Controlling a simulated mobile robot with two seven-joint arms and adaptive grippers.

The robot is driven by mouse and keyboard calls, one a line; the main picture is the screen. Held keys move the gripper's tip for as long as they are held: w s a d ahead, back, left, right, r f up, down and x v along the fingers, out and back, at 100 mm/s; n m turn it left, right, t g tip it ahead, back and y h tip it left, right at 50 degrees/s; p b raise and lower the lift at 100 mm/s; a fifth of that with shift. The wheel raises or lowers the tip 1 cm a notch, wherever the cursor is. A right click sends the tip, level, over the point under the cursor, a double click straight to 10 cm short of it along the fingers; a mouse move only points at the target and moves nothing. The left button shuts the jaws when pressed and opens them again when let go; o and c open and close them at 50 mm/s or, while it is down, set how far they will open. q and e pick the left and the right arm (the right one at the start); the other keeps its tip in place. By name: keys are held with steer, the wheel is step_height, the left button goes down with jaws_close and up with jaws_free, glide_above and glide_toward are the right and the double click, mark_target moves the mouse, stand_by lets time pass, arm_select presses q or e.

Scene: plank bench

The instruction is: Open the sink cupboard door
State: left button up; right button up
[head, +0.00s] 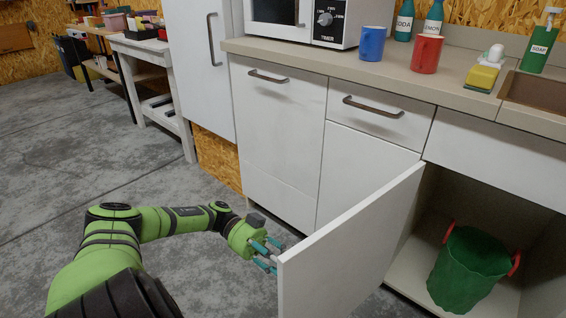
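The sink cupboard door (352,245) is a white panel that stands swung wide open, jutting out from the cabinet front towards me. The cupboard's inside shows to its right, with a pale floor (408,268). My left gripper (270,257) is at the left of the door's free edge, on the side facing away from the cupboard opening. Its teal fingers look spread, with nothing seen between them, and sit close to the door; whether they touch it I cannot tell. The door's handle is not visible. My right gripper is not in view.
A green bin (467,270) with red handles stands inside the cupboard. The counter (470,97) holds a blue mug (372,43), a red mug (426,54), a soap bottle (539,45) and a microwave (300,20). The grey floor (60,170) at left is clear.

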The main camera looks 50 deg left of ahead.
arm_select(q)
steer(key=shift+w+a+r, duration=0.1)
steer(key=s+a, duration=0.1)
steer(key=a, duration=0.6)
steer(key=shift+a, duration=0.15)
stand_by(0.5)
